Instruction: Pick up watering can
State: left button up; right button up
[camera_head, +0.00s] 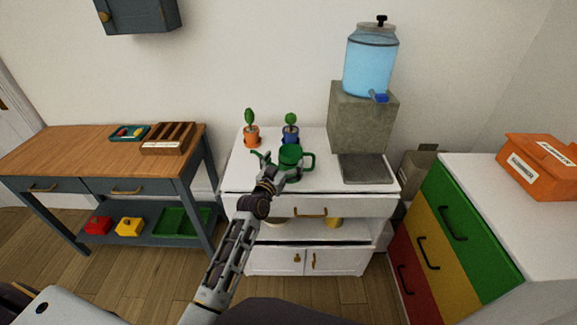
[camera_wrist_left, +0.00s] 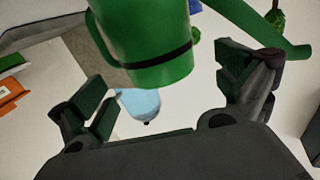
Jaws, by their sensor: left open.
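The green watering can (camera_head: 291,155) stands upright on the white cabinet top, its spout to the left and its handle to the right. My left gripper (camera_head: 278,178) is at its near side, with the fingers partly hidden by the wrist. In the left wrist view the watering can (camera_wrist_left: 150,45), with a dark band, shows between the two spread fingers of the left gripper (camera_wrist_left: 165,88). The fingers appear apart from it, and nothing is gripped. My right gripper is not in view.
An orange pot (camera_head: 252,138) and a blue pot (camera_head: 291,136) with plants stand behind the can. A water dispenser (camera_head: 362,115) stands to its right on the white cabinet (camera_head: 240,180). A wooden table (camera_head: 70,150) is at the left, a coloured drawer unit (camera_head: 465,225) at the right.

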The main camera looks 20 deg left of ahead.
aim_at(294, 145)
pick_arm(q)
jog(key=shift+w, duration=0.15)
dwell(0.3)
jog(key=shift+w+d+r, duration=0.1)
jog(key=shift+w+r, duration=0.05)
jog(key=shift+w, duration=0.55)
jog(key=shift+w+d+r, duration=0.1)
jog(key=shift+w, duration=0.6)
jog(key=shift+w+d, duration=0.1)
jog(key=shift+w, duration=1)
jog(key=c, duration=1.9)
